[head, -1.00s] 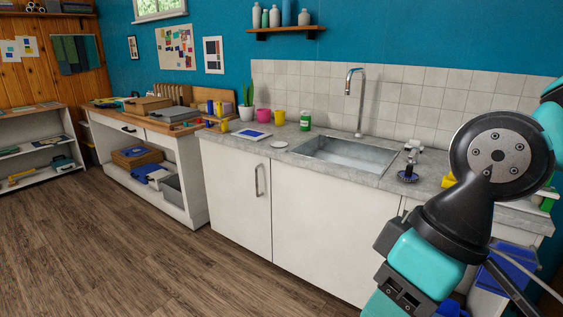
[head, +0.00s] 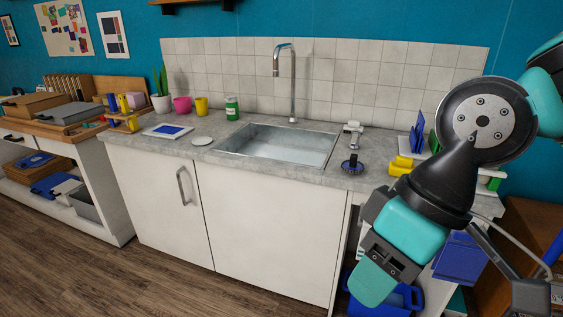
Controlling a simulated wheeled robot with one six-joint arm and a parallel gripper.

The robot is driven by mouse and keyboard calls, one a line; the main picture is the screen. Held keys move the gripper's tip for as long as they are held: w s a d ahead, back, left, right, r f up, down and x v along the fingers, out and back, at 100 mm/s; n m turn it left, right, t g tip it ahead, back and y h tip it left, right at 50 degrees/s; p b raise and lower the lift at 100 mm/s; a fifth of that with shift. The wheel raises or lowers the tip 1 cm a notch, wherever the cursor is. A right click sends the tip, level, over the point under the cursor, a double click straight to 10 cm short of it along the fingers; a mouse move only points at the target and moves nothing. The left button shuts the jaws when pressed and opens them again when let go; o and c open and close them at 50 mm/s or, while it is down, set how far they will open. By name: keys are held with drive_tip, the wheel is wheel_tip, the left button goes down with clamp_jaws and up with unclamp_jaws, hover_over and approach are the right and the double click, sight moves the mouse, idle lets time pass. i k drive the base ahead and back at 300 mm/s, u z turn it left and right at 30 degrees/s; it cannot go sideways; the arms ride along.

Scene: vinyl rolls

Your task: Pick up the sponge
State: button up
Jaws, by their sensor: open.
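A yellow block-shaped thing (head: 401,166), which looks like the sponge, lies on the grey worktop right of the sink in the head view. It is small here, and my arm covers the worktop just beside it. My arm crosses the right side of the view, in front of the worktop's right end. I cannot make out my gripper's fingers in the view, and nothing is seen held.
The sink (head: 235,150) and tap (head: 293,80) are left of the yellow thing. A dark brush-like thing (head: 352,166) stands nearer. A blue rack (head: 417,133) stands behind. A blue tub (head: 410,298) is below. The floor (head: 160,275) at left is clear.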

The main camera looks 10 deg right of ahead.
sight(402, 164)
drive_tip(key=z, duration=0.7)
drive_tip(key=k, duration=0.45)
drive_tip(key=u, duration=0.85)
drive_tip(key=i, duration=1.1)
drive_tip(key=z, duration=0.4)
drive_tip(key=i, duration=0.9)
drive_tip(key=z, duration=0.75)
